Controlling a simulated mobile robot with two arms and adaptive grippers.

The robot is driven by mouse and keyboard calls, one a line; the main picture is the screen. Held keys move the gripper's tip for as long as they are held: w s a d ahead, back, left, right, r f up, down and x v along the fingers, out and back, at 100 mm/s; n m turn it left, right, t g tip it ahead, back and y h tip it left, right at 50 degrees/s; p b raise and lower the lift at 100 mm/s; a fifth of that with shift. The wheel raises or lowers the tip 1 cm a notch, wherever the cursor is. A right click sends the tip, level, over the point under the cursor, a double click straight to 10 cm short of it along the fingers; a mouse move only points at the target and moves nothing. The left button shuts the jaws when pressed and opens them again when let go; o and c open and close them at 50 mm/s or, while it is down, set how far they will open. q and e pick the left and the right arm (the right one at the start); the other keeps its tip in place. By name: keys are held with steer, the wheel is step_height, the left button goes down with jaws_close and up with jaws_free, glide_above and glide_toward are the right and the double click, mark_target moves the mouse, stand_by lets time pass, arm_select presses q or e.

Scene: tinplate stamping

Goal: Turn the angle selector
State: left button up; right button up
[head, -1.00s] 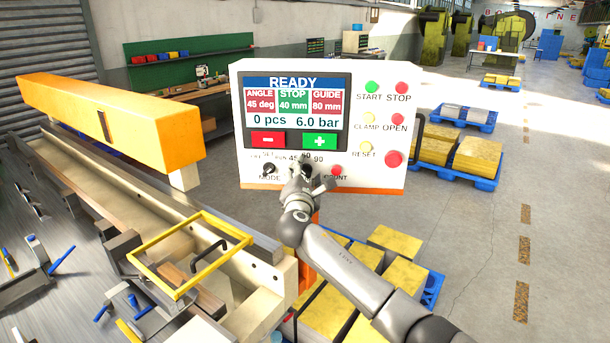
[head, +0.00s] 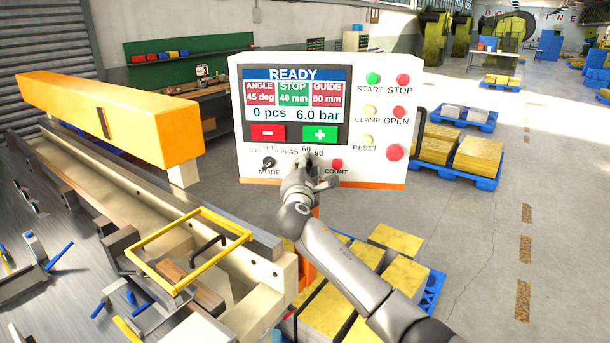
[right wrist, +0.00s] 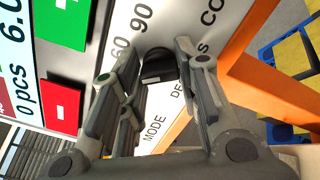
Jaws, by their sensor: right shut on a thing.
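The angle selector (right wrist: 159,66) is a black knob on the white control panel (head: 375,75). In the right wrist view it sits between my right gripper's fingertips, below the 60 and 90 marks. The marks 45, 60 and 90 show just above the gripper. The panel screen (head: 294,103) reads READY, ANGLE 45 deg, STOP 40 mm and GUIDE 80 mm. Which way the knob points is unclear. My left gripper is not in view.
The black MODE knob (head: 268,163) is close to the left of my right gripper, and the red COUNT button (head: 337,164) is close to its right. More buttons are on the panel's right side. A yellow frame (head: 190,250) and an orange beam (head: 110,115) stand left.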

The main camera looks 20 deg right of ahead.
steer(key=shift+f+m+b, duration=0.2)
steer(key=shift+m+b, duration=6.05)
steer(key=shift+m, duration=1.55)
steer(key=o, duration=1)
steer(key=shift+c, duration=0.2)
steer(key=shift+o, duration=0.3)
steer(key=shift+r, duration=0.1)
steer(key=v, duration=1.2)
